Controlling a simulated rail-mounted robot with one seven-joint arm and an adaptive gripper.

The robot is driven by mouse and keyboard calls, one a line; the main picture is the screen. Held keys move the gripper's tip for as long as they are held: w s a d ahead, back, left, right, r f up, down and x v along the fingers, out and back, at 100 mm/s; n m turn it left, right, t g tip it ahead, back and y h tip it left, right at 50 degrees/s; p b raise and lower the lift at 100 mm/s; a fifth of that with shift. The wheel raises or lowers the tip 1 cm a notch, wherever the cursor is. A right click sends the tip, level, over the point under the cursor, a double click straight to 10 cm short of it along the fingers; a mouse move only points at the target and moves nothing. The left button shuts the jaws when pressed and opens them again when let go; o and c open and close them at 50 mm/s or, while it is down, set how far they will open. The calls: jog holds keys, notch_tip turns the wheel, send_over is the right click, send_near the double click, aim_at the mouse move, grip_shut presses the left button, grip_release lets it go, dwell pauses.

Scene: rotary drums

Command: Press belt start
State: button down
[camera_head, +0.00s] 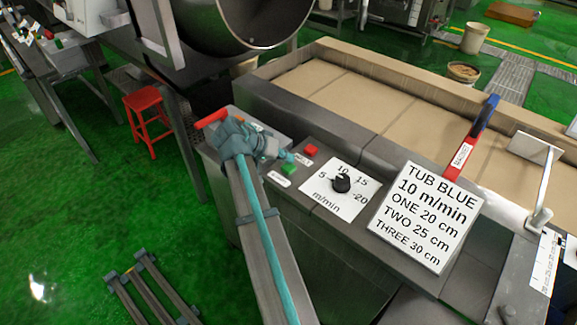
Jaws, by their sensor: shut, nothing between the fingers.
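The belt control panel (325,205) is a grey top beside the belt. A green button (289,169) sits on it with a small white label (279,179) in front, its text too small to read surely. A red button (311,150) is just behind and right of the green one, with another small label (302,160). My gripper (289,157) is shut and empty, at the left part of the panel. Its tips appear close to the green button, just behind it in the picture. I cannot tell whether they touch it or hover above.
A speed dial (342,183) marked m/min and a sign (426,216) reading "TUB BLUE 10 m/min" are to the right. A red handle (211,118) is left of my gripper. The tan belt (345,95) runs behind. A red-and-blue upright (471,138) rises beside the sign.

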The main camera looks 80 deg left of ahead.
aim_at(287, 167)
jog(key=shift+r+p, duration=0.8)
jog(key=shift+r, duration=1.75)
